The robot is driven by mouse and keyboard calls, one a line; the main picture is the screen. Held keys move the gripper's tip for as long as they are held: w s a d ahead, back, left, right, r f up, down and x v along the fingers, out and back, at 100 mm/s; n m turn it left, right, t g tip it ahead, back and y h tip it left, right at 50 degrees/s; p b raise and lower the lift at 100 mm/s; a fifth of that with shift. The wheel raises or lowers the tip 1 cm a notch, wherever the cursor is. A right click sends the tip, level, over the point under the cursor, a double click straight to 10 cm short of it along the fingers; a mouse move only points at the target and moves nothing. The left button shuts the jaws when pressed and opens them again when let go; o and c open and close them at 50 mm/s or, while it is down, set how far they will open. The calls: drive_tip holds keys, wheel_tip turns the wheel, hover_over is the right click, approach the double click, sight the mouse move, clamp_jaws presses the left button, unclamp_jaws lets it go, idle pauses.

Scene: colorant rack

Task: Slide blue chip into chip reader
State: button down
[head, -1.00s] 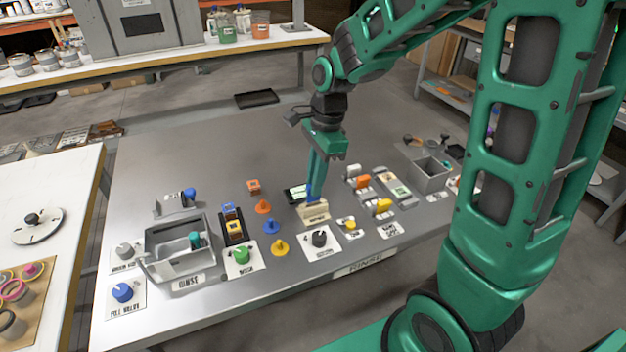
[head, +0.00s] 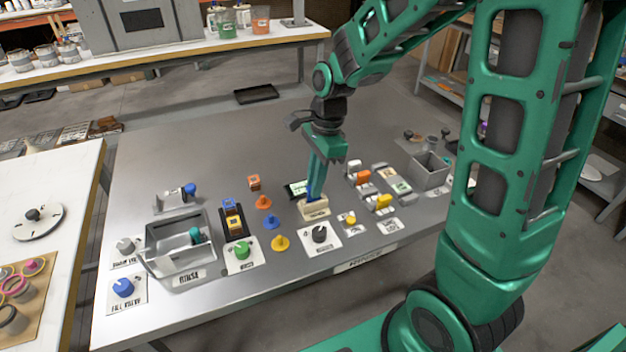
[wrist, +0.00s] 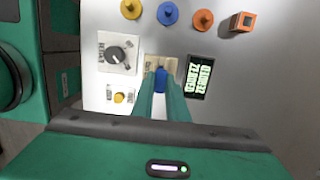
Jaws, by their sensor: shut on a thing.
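The blue chip (head: 309,191) is upright between my fingertips, mostly hidden by them. My gripper (head: 312,187) is shut on it, pointing down over the beige chip reader (head: 315,209). The chip's lower end meets the top of the reader; I cannot tell how deep it sits in the slot. In the wrist view, the chip (wrist: 161,80) shows at the fingertips (wrist: 161,84), against the beige reader (wrist: 160,61). A black display with green text (wrist: 200,76) lies beside the reader.
A black dial (head: 319,234) on a white plate stands in front of the reader. Blue (head: 271,222) and yellow (head: 280,243) pegs are to the left. White and yellow switches (head: 383,201) are close on the right. A grey rinse tray (head: 180,262) is far left.

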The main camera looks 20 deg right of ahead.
drive_tip(key=shift+f, duration=1)
drive_tip(key=c, duration=1.7)
unclamp_jaws()
drive_tip(key=shift+o, duration=0.2)
wheel_tip(320, 180, up, 11)
drive_tip(key=d, duration=0.2)
drive_tip(key=s+d+n, duration=0.5)
drive_tip(key=s+d, duration=0.2)
drive_tip(key=s, duration=0.4)
drive_tip(key=s+d+f+n+h, duration=0.1)
drive_tip(key=s+d+n, duration=0.5)
drive_tip(key=s, duration=0.6)
drive_tip(key=shift+s+d+n+h, duration=0.15)
drive_tip(key=shift+d+n+h, duration=0.15)
drive_tip(key=shift+d, duration=0.65)
drive_tip(key=shift+f, duration=0.1)
